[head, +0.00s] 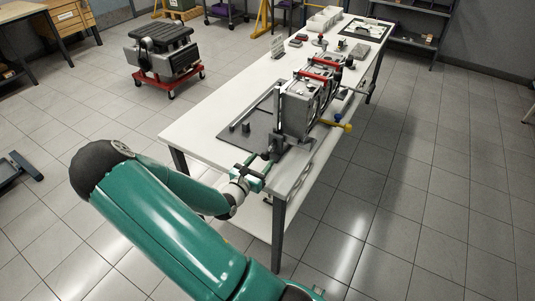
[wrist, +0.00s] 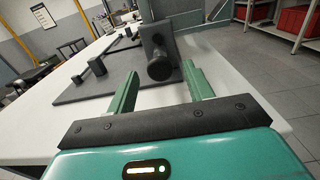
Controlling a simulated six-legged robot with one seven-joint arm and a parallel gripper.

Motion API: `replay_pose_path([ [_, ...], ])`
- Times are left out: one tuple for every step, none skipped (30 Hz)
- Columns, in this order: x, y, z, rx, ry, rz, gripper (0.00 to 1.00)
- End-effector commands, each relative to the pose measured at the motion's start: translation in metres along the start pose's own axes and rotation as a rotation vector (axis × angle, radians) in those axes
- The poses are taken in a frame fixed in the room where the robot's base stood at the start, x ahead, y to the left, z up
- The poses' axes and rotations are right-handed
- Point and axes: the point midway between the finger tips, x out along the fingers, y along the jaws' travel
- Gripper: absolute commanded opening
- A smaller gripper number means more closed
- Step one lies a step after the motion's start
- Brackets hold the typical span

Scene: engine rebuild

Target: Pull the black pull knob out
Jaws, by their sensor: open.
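The black pull knob (wrist: 160,69) is a dark round knob. In the wrist view it faces me, on a dark upright block (wrist: 158,36) at the near end of the bench. In the head view the knob (head: 266,155) is small, close to my gripper (head: 253,175) at the bench's near edge. My gripper (wrist: 160,72) is open, with one green finger to the left of the knob and one to the right in the wrist view. I cannot tell whether either finger touches it. Nothing is held.
The long white bench (head: 215,115) carries a dark plate (head: 262,125), a grey engine assembly (head: 300,105) with red clamps, and a yellow-tipped handle (head: 338,125) jutting out to the right. An engine on a red trolley (head: 168,80) stands behind left. Tiled floor at right is clear.

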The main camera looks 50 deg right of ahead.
Motion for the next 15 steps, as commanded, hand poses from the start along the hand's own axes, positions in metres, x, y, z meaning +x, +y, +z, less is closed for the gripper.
replay_pose_path([
  [0.010, -0.001, 0.000, 0.001, -0.001, -0.002, 0.52],
  [0.016, 0.000, 0.000, 0.001, -0.002, -0.002, 0.52],
  [0.023, -0.001, 0.000, 0.001, -0.002, -0.003, 0.52],
  [0.028, -0.001, 0.000, 0.001, -0.001, -0.002, 0.52],
  [0.032, 0.000, 0.000, 0.001, -0.001, -0.001, 0.52],
  [0.037, -0.001, 0.000, 0.002, 0.000, -0.002, 0.52],
  [0.040, -0.001, 0.000, 0.002, 0.000, -0.002, 0.52],
  [0.043, 0.000, 0.000, 0.002, 0.000, -0.001, 0.52],
  [0.045, 0.000, 0.000, 0.002, 0.000, 0.000, 0.52],
  [0.047, 0.000, 0.000, 0.002, 0.000, 0.001, 0.52],
  [0.048, 0.000, 0.000, 0.002, 0.000, 0.000, 0.52],
  [0.050, 0.000, 0.000, 0.002, 0.000, 0.000, 0.52],
  [0.050, 0.000, 0.000, 0.002, 0.000, 0.000, 0.52],
  [0.050, 0.000, 0.000, 0.002, 0.000, 0.000, 0.52],
  [0.050, 0.000, 0.000, 0.002, 0.000, 0.000, 0.52],
])
